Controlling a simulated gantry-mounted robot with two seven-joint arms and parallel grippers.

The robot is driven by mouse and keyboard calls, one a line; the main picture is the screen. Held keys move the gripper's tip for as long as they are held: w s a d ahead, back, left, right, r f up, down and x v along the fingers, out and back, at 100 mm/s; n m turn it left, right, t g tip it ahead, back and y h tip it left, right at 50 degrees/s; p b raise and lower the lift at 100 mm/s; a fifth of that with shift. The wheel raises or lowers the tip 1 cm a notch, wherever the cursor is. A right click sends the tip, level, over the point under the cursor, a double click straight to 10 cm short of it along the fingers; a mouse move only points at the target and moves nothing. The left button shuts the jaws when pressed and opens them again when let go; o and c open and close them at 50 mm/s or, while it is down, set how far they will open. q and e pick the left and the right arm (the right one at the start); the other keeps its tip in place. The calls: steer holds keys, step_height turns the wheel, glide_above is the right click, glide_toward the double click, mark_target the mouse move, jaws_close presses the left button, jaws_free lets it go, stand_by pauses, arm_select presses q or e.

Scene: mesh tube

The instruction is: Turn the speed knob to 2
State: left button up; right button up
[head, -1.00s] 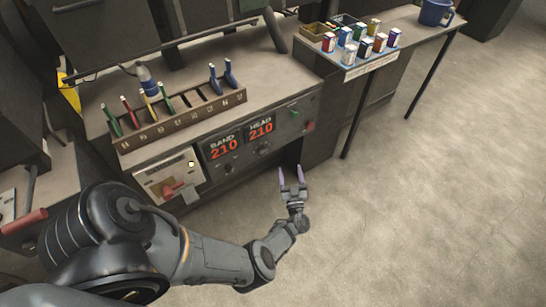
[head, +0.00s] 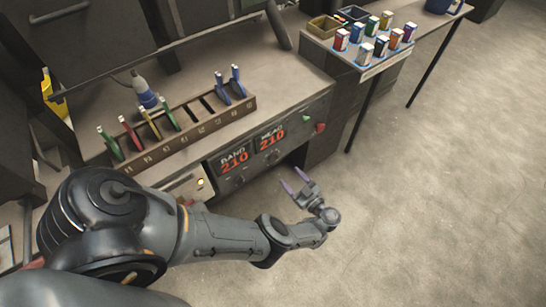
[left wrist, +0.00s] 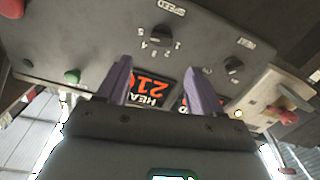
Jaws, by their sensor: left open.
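The speed knob (left wrist: 158,36) is a dark round knob on the grey control panel, upside down in the left wrist view. The word SPEED and several numbers are printed around it; its exact setting is too small to read surely. In the head view the knob (head: 275,157) sits below the HEAD display (head: 271,139), which reads 210. My left gripper (head: 293,180) is open and empty in front of the panel, its purple fingers pointing up and left. In the left wrist view its fingertips (left wrist: 158,72) stand apart and I see no contact with the knob. My right gripper is not in view.
A second knob (left wrist: 234,65) sits beside the speed knob. Green (left wrist: 72,76) and red (left wrist: 22,66) buttons are at the panel's other end. A rack of coloured tools (head: 185,128) stands on the bench above. The floor at right is clear.

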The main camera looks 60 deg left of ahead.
mark_target(276, 161)
arm_select(q)
steer(key=shift+s+a, duration=0.25)
steer(key=shift+a, duration=1.25)
steer(key=shift+s+a, duration=0.25)
steer(key=shift+a, duration=1.3)
steer(key=shift+s+a, duration=0.25)
steer(key=shift+a, duration=1.25)
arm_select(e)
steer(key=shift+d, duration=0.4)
arm_select(q)
steer(key=c, duration=1.1)
steer(key=shift+o, duration=0.2)
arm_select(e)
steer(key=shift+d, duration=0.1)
